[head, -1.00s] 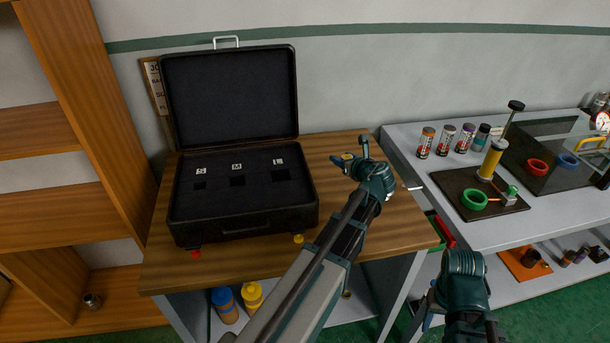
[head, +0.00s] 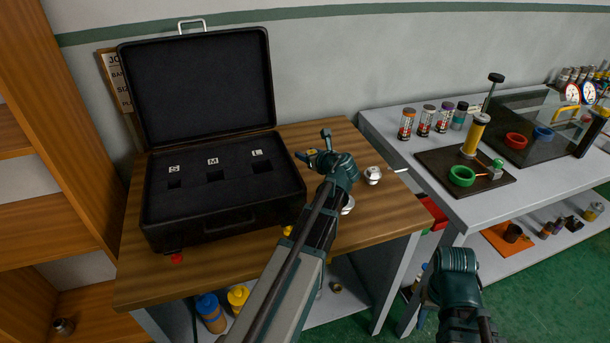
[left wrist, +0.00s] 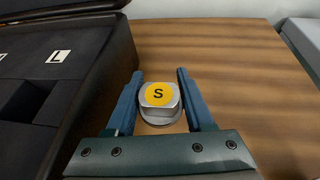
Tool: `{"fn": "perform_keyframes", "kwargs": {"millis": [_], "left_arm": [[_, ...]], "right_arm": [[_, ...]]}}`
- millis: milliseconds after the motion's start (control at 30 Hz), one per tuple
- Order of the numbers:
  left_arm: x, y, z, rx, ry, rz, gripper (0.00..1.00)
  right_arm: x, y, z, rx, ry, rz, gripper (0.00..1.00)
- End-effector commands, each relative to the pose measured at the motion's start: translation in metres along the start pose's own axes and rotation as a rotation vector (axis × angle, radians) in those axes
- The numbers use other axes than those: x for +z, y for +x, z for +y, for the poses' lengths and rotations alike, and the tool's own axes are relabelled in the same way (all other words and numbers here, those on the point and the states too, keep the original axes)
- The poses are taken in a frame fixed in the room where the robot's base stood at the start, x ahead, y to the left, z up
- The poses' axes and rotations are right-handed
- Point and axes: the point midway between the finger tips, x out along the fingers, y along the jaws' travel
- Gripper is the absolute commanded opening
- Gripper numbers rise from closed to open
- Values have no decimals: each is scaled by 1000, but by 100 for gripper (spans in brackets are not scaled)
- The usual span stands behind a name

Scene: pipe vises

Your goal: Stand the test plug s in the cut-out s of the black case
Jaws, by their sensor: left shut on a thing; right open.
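The black case (head: 225,219) stands open on the wooden bench, with cut-outs labelled S (head: 174,184), M (head: 215,176) and L (head: 261,166) showing dark and empty. My left gripper (head: 316,146) is just right of the case and shut on the S test plug (left wrist: 158,97), a silver plug with a yellow S top. In the left wrist view the plug sits between the two fingers; whether it touches the bench is unclear. Two more silver plugs (head: 373,175) (head: 348,206) are right of my left arm, the nearer partly hidden. My right gripper (head: 425,316) is open and low at right, away from the bench.
The case's raised lid (head: 195,85) stands at the back against the wall. A wooden bench (head: 300,135) has bare top right of the case. A grey table (head: 385,118) with jars, a pipe vise (head: 470,140) and rings stands further right. Wooden shelves (head: 40,130) are at left.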

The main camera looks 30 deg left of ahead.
Motion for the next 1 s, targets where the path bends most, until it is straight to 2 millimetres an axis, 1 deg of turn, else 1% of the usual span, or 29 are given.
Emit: {"fn": "perform_keyframes", "kwargs": {"millis": [33, 233, 333, 633, 900, 1000], "left_arm": [[-10, 4, 0, 0, 0, 0, 0], [-10, 4, 0, 0, 0, 0, 0], [-15, 6, 0, 0, 0, 0, 0], [-46, 19, 0, 0, 0, 0, 0], [-44, 18, 0, 0, 0, 0, 0], [-46, 19, 0, 0, 0, 0, 0]], "right_arm": [[-1, 11, -1, 0, 0, 0, 50], [-1, 11, -1, 0, 0, 0, 50], [-1, 16, -2, 0, 0, 0, 50], [-3, 49, -5, 0, -1, 0, 50], [-3, 47, -5, 0, -1, 0, 50], [-3, 50, -5, 0, -1, 0, 50]]}}
